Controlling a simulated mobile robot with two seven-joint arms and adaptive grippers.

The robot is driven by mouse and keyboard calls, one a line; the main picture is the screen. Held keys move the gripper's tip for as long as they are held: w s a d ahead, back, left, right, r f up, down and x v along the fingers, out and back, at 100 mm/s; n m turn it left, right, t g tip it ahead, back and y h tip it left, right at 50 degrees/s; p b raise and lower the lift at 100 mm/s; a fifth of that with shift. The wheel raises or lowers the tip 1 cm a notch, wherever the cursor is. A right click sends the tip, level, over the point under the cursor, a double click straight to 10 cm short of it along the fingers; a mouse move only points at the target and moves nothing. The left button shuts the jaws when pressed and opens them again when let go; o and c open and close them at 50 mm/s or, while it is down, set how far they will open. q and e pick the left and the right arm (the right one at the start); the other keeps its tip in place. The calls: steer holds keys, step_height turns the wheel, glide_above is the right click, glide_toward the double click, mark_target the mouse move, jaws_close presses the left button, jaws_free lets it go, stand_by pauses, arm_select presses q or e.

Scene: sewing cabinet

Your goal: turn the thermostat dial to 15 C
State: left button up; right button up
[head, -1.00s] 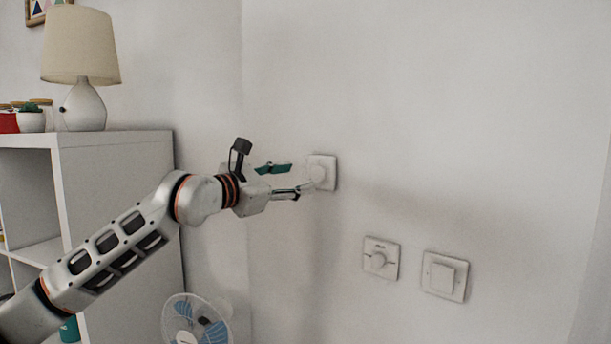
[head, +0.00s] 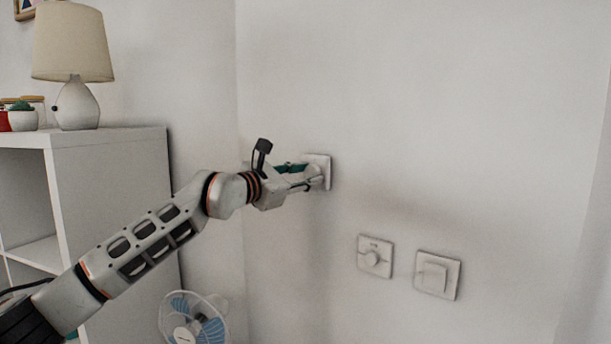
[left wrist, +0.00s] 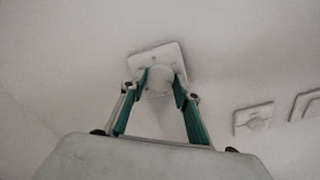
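A white round dial on a square white wall plate (head: 325,169) is at the upper middle of the head view, partly hidden by my left gripper. In the left wrist view the dial (left wrist: 160,80) lies between the two fingertips. My left gripper (head: 312,176) has its teal-padded fingers spread, one on each side of the dial; it also shows in the left wrist view (left wrist: 160,83). The tips are very close to the dial's sides; I cannot tell whether they touch. The dial's scale is too small to read. My right gripper is not in view.
Lower right on the wall are a second plate with a round knob (head: 374,257) and a square rocker switch (head: 437,275). A white shelf (head: 115,150) with a lamp (head: 75,60) stands at left, and a fan (head: 193,318) below. The wall right of the dial is clear.

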arm_select(q)
steer(key=shift+b, duration=0.3)
steer(key=shift+f+n+b, duration=0.1)
steer(key=shift+n+b, duration=1.55)
steer(key=shift+n, duration=0.95)
steer(key=n, duration=0.2)
steer(key=shift+n, duration=0.3)
steer(key=n, duration=0.2)
steer(key=shift+r+n, duration=0.2)
steer(key=shift+n, duration=0.7)
